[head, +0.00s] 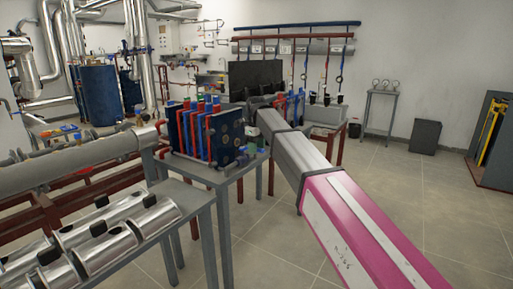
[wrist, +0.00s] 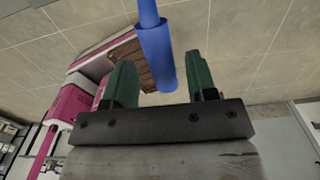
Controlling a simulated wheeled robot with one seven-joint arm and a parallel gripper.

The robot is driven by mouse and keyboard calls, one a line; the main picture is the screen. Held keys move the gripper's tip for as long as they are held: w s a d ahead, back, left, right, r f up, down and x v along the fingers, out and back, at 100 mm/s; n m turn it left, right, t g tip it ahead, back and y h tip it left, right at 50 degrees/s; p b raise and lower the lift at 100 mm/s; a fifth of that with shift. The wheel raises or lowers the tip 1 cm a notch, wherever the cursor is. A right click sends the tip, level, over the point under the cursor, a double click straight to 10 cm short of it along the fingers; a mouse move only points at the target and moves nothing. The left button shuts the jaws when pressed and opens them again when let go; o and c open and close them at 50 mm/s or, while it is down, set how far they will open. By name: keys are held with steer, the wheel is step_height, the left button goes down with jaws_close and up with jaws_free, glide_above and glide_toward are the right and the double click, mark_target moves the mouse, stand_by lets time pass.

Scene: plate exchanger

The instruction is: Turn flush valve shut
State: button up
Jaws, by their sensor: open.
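My gripper (wrist: 159,64) shows in the wrist view with two green fingers spread apart. A blue cylinder (wrist: 156,52) with a thinner blue rod above it shows between the fingers. Gaps show on both sides of it in the picture; whether it lies in the jaws or beyond them I cannot tell. I cannot tell for certain that it is part of the flush valve. In the head view, the blue plate exchanger (head: 203,132) stands on a grey table (head: 217,178), left of my arm. My fingers cannot be made out there, and no flush valve can be clearly picked out.
Silver insulated pipe sections (head: 128,222) lie on a front-left table. Red and blue pipework stands just behind my arm. A small gauge stand (head: 380,111) and a dark bin (head: 425,137) stand near the back wall. The tiled floor (head: 420,190) on the right is clear.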

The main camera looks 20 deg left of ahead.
step_height(320, 180, up, 11)
stand_by(0.5)
steer(key=shift+f, duration=0.2)
steer(key=d+f+n, duration=1)
steer(key=d+f, duration=1.8)
steer(key=s+d+f+n, duration=0.5)
steer(key=s+d+f, duration=0.3)
steer(key=d, duration=0.3)
steer(key=s+d+f+n, duration=0.6)
steer(key=s+d+f, duration=0.2)
steer(key=d, duration=0.4)
steer(key=shift+f, duration=0.7)
